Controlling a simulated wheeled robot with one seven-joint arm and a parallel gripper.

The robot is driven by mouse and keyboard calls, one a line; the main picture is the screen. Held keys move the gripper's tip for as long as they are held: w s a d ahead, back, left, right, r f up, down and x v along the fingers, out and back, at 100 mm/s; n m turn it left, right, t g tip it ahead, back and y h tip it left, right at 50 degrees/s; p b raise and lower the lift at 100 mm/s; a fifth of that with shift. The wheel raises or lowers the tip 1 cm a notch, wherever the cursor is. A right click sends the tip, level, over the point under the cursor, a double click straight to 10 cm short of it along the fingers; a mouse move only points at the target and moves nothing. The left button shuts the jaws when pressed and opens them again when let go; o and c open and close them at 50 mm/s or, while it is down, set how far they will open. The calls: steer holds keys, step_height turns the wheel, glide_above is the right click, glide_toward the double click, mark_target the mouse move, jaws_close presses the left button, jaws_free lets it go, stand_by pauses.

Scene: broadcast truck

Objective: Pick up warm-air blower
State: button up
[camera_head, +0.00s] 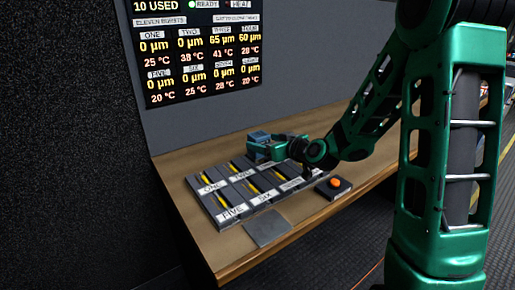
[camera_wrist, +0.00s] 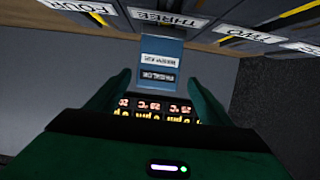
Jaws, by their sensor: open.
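A small blue box with labels, seemingly the warm-air blower (camera_head: 258,136), stands on the wooden bench behind the numbered tray. It also shows in the wrist view (camera_wrist: 161,48), ahead of my gripper. Its label print is too blurred to read surely. My gripper (camera_wrist: 160,76) is open, and its two green fingers lie to either side of the box's near part, with gaps visible on both sides. In the head view my gripper (camera_head: 261,150) is low over the bench, right by the box, and hides its lower part.
A dark tray (camera_head: 222,222) with labelled slots and yellow strips lies in front. A black block with an orange button (camera_head: 335,184) and a grey plate (camera_head: 268,229) lie near the bench's front edge. A readout screen (camera_head: 203,55) hangs on the back wall.

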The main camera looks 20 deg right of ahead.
steer(key=x, duration=0.5)
steer(key=shift+w+d+f, duration=0.1)
steer(key=shift+d, duration=0.1)
steer(key=c, duration=1.4)
steer(key=shift+c, duration=0.8)
